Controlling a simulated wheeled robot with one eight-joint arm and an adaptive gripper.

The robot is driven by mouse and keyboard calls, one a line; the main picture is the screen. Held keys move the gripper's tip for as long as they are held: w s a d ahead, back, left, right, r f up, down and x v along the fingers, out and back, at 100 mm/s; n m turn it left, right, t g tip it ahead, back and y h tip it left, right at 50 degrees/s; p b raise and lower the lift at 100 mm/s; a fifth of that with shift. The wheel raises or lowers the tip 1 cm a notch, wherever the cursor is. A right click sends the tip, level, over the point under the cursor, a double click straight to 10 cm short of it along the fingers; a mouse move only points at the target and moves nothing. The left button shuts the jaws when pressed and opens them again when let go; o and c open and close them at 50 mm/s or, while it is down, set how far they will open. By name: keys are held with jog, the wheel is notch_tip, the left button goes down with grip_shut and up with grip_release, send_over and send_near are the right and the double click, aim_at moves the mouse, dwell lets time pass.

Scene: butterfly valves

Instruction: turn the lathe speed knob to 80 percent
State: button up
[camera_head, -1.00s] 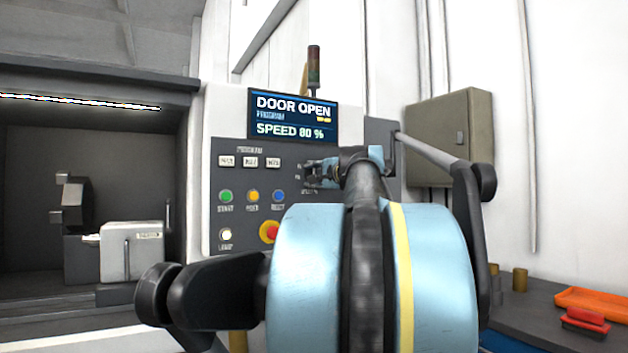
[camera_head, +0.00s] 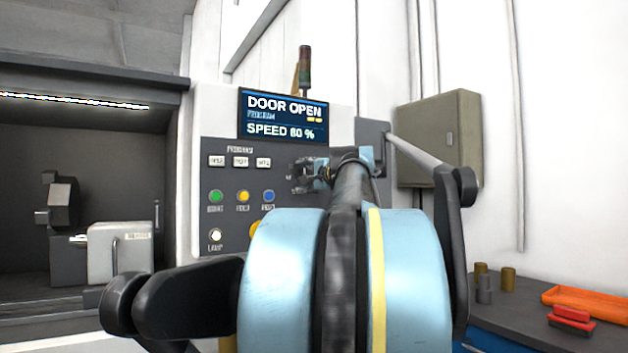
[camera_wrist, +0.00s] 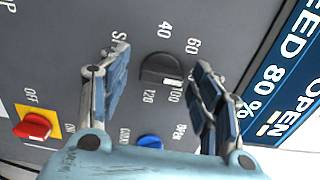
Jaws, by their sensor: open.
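The black speed knob (camera_wrist: 160,68) is on the grey control panel in the wrist view, with a white mark at its lower right side. The labels 40, 60, 100 and 120 stand around it; the 80 label is not visible, and the right finger is near that side. My gripper (camera_wrist: 161,52) is open, one finger on each side of the knob, apart from it. In the head view my gripper (camera_head: 307,175) is in front of the panel and hides the knob. The display (camera_head: 283,117) reads DOOR OPEN and SPEED 80 %.
A red switch (camera_wrist: 33,127) marked OFF and a blue button (camera_wrist: 150,142) are near the gripper. Green, yellow and blue buttons (camera_head: 242,196) line the panel. A grey cabinet (camera_head: 440,140) hangs at right; a bench (camera_head: 500,316) with an orange tray (camera_head: 590,305) stands below it.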

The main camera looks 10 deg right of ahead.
jog(key=v, duration=1.1)
dwell(0.6)
jog(key=shift+s, duration=0.1)
dwell(0.4)
jog(key=s+a+f+n+g, duration=0.1)
jog(key=a+f+n+g, duration=0.2)
jog(key=f, duration=0.7)
jog(key=s+a+f+n+g+y, duration=0.1)
jog(key=s+a+f+n+g, duration=0.2)
jog(key=f, duration=0.8)
jog(key=a+f+n+g, duration=0.2)
jog(key=a+f+g, duration=0.15)
jog(key=f, duration=0.65)
jog(key=s+d+f+n+g+h, duration=0.1)
jog(key=s+d+f+n+h, duration=0.1)
jog(key=f, duration=0.5)
jog(key=s+d+f+n+g+h, duration=0.2)
jog(key=s+f, duration=0.3)
jog(key=f, duration=0.3)
jog(key=s+d+f+n+g+h, duration=0.2)
jog(key=s+f, duration=0.1)
jog(key=f, duration=0.5)
jog(key=shift+s+f+n+h, duration=0.2)
jog(key=shift+s+n+h, duration=0.1)
jog(key=shift+s, duration=0.05)
jog(key=shift+d+g, duration=0.15)
jog(key=shift+g, duration=0.1)
